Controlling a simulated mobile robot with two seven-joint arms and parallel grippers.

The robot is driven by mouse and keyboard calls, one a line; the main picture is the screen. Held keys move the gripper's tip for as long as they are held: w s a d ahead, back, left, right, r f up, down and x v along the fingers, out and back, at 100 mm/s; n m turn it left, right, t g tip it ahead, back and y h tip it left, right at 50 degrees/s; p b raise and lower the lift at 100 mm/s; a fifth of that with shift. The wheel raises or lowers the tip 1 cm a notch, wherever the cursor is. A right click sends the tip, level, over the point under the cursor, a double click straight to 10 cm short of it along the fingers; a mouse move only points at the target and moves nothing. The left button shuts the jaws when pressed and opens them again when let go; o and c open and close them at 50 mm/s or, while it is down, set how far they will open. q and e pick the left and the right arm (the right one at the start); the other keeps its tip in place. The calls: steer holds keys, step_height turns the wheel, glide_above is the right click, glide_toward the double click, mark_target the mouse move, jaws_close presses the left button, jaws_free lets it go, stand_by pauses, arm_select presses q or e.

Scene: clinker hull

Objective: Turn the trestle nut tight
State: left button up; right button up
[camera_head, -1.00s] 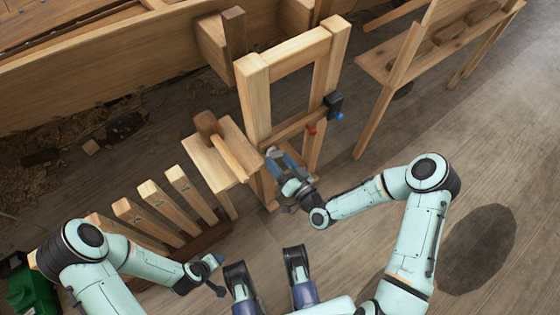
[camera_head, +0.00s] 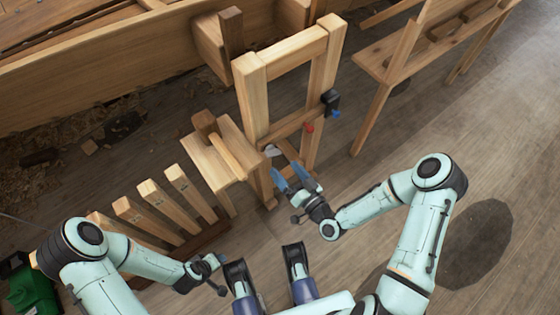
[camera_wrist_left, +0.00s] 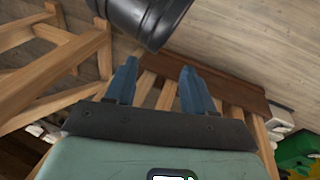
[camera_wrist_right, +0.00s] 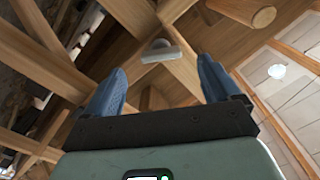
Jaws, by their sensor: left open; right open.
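The wooden trestle (camera_head: 256,100) stands upright in the head view, beside the hull. A small grey metal piece, which looks like the trestle nut (camera_head: 271,150), sits low on its frame. In the right wrist view the nut (camera_wrist_right: 160,52) shows as a pale grey bar on a timber, beyond and between my fingertips. My right gripper (camera_head: 287,172) is open and empty, just short of the nut and apart from it. My left gripper (camera_head: 219,262) is open and empty, low at the left, well away from the trestle; its fingers show in the left wrist view (camera_wrist_left: 158,70).
A dark clamp (camera_head: 331,100) with a blue end and a red knob (camera_head: 309,127) sit on the trestle's right side. A small wooden stand with a mallet (camera_head: 205,124) is to the left, above a rack of timber posts (camera_head: 160,205). A bench (camera_head: 400,60) stands right.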

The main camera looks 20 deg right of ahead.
arm_select(q)
steer(key=shift+s+d+r+g+p, duration=0.35)
steer(key=shift+s+r, duration=0.1)
steer(key=shift+s, duration=0.3)
arm_select(e)
steer(key=v, duration=0.8)
steer(key=shift+s, duration=0.2)
